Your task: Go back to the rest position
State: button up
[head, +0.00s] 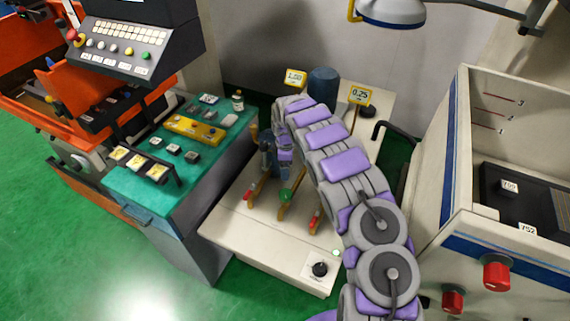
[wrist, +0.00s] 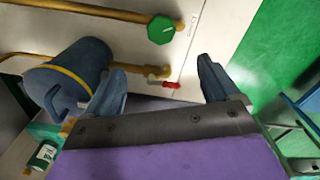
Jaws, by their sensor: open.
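My gripper (head: 277,172) hangs over the cream bench (head: 240,235), at the end of my arched purple and grey arm. In the wrist view its two blue-grey fingers (wrist: 158,78) are spread apart with nothing held between them. Beyond the gap, a small red handle (wrist: 171,85) sits at the end of a brass pipe (wrist: 125,67). A green knob (wrist: 161,29) on another brass pipe is above it, and it also shows in the head view (head: 286,195). A blue container (wrist: 78,70) with a yellow band is beside the left finger; whether they touch cannot be told.
A green-topped cart (head: 130,182) with small parts and a yellow block (head: 194,129) stands left of the bench. A large cream machine tank (head: 440,160) with red knobs (head: 496,275) stands right. A blue cylinder (head: 322,84) is behind my arm. Green floor lies open at lower left.

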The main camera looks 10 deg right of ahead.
jog(key=s+d+r+m+g+h+b, duration=0.1)
jog(key=s+d+r+m+b, duration=0.3)
jog(key=s+r, duration=0.6)
jog(key=s+d+r+m+h, duration=0.1)
jog(key=s+d+r+m, duration=0.3)
jog(key=s+r, duration=0.6)
jog(key=s+a+m+y+b, duration=0.1)
jog(key=s+a+m+b, duration=0.1)
jog(key=s, duration=1.4)
jog(key=s+a+f+m+y+b, duration=0.1)
jog(key=s+a+m, duration=0.4)
jog(key=s, duration=1.1)
jog(key=shift+s+a+f+g+b, duration=0.2)
jog(key=shift+a+f+g+b, duration=0.1)
jog(key=shift+a+g+b, duration=0.25)
